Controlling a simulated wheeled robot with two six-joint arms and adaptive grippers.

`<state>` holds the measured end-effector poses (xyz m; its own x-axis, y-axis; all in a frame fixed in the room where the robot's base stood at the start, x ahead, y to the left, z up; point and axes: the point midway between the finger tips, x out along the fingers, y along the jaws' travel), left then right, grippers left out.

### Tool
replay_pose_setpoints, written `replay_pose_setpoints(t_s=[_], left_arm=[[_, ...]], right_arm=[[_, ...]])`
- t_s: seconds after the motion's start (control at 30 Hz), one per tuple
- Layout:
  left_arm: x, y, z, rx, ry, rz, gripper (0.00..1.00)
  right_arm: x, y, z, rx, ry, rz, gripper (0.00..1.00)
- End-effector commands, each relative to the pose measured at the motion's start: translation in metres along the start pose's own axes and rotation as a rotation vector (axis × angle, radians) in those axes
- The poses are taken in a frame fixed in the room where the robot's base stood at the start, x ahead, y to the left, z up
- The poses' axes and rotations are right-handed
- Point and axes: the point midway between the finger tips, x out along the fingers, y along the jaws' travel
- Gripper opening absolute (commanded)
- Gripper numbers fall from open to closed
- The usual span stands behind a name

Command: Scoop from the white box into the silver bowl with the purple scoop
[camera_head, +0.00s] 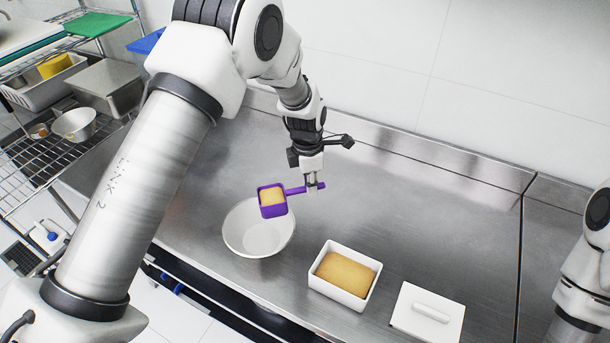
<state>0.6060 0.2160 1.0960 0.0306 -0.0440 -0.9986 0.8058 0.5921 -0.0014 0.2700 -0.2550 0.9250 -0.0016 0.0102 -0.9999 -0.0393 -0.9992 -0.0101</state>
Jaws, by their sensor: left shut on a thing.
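My left gripper (313,184) is shut on the handle of the purple scoop (274,208). The scoop is held in the air over the back right rim of the bowl and carries a yellowish-tan fill. The bowl (258,240) looks whitish silver and empty, and stands on the steel counter. The white box (344,294) is open to the right of the bowl and holds the same yellowish-tan stuff. Part of my right arm shows at the right edge; its gripper is out of view.
A white lid with a handle (428,312) lies on the counter (430,210) to the right of the box. A wire rack (60,170) with pans and a bowl stands at the left. The counter's back and right are clear. A wall closes the back.

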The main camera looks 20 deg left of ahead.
Motion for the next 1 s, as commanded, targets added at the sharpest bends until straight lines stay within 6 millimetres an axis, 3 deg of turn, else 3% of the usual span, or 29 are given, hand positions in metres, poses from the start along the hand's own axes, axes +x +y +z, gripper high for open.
replay_pose_setpoints(t_s=[0.1, 0.43, 0.6, 1.0], left_arm=[[0.011, -0.007, -0.002, 0.009, 0.034, -0.001, 0.0], [0.011, -0.007, -0.003, 0.008, 0.048, 0.003, 0.0], [0.005, -0.007, -0.008, 0.002, -0.045, -0.001, 0.0], [0.001, -0.007, -0.015, 0.005, -0.235, 0.002, 0.0]], right_arm=[[-0.002, 0.0, 0.0, 0.0, 0.0, 0.0, 0.4], [-0.001, 0.0, 0.0, 0.0, 0.0, 0.0, 0.4], [-0.001, 0.0, 0.0, 0.0, 0.0, 0.0, 0.4], [0.043, 0.0, 0.0, 0.0, 0.0, 0.0, 0.4]])
